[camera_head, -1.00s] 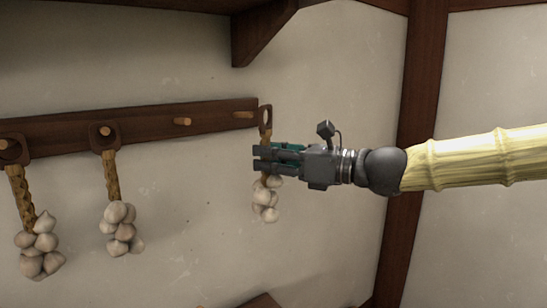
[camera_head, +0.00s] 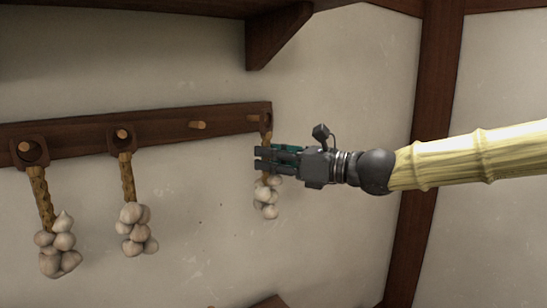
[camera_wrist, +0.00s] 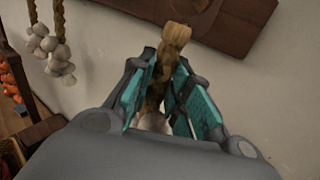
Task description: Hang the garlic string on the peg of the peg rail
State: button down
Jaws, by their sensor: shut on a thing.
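The peg rail (camera_head: 75,141) runs along the wall, with light wooden pegs. My gripper (camera_head: 262,160) is shut on the braid of a garlic string (camera_head: 267,197), just below the rail's right end. Its pale bulbs hang below the fingers. Its dark top loop overlaps the rail end, close to the rightmost peg (camera_head: 253,118). I cannot tell whether that peg is through the loop. In the wrist view, the braid (camera_wrist: 160,70) stands between my teal finger pads, with the rail (camera_wrist: 245,22) behind. The bulbs there are mostly hidden by my gripper.
Two other garlic strings hang at the left, one on the far left peg (camera_head: 47,200) and one on the peg beside it (camera_head: 128,180). The peg between them and my gripper (camera_head: 198,125) is bare. A shelf bracket (camera_head: 277,38) is above; a dark post (camera_head: 437,90) stands right.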

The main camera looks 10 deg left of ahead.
jog(key=shift+w+a+p, duration=0.35)
jog(key=shift+w+a, duration=0.5)
jog(key=shift+w+a+f+b, duration=0.4)
jog(key=shift+w+a+b, duration=0.1)
jog(key=shift+b, duration=0.15)
jog(key=c, duration=1.3)
grip_release()
jog(key=shift+o, duration=0.2)
